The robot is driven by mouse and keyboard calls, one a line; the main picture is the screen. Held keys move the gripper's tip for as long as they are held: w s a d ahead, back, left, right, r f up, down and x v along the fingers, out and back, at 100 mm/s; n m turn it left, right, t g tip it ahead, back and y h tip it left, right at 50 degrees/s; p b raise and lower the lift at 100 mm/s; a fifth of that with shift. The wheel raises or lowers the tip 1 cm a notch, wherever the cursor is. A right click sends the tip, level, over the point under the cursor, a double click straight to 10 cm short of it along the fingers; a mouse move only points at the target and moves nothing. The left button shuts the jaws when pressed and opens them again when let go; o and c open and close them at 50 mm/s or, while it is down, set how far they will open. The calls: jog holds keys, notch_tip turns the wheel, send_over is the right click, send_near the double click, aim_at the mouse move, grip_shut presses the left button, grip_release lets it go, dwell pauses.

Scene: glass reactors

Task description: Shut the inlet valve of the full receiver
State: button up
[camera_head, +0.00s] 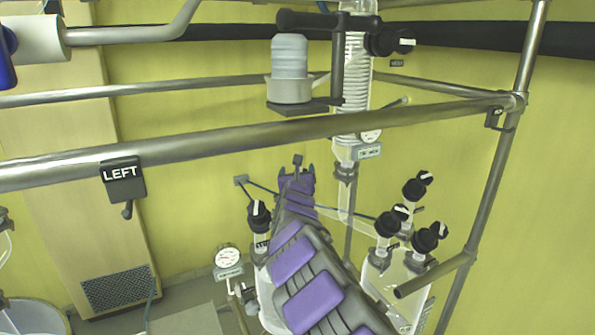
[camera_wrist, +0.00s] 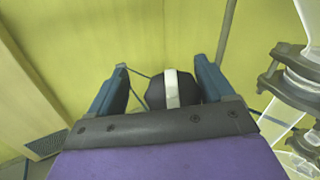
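My gripper (camera_head: 297,172) is at the far end of my purple and black arm in the head view. In the wrist view its two blue fingers (camera_wrist: 160,66) are apart, with a round black valve knob (camera_wrist: 157,96) between them. A white bar runs upright across this knob; no contact with the fingers shows. In the head view a black knob (camera_head: 258,215) tops the left glass vessel (camera_head: 265,293), left of my arm. Several black knobs, one of them here (camera_head: 388,225), top the right glass vessel (camera_head: 376,278). Fill levels are unclear, and my arm hides part of both vessels.
A steel rail with a LEFT sign (camera_head: 123,176) crosses in front. A glass column (camera_head: 354,80) stands behind, and a pressure gauge (camera_head: 228,257) is by the left vessel. A steel post (camera_head: 490,190) is at right. Glassware with a clamp (camera_wrist: 290,75) lies right in the wrist view.

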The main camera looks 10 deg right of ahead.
jog(key=shift+d, duration=0.85)
jog(key=shift+c, duration=1)
jog(key=shift+w+a, duration=0.1)
jog(key=shift+a, duration=0.35)
jog(key=c, duration=0.6)
jog(key=shift+c, duration=0.8)
jog(key=shift+d, duration=0.2)
jog(key=shift+r, duration=0.15)
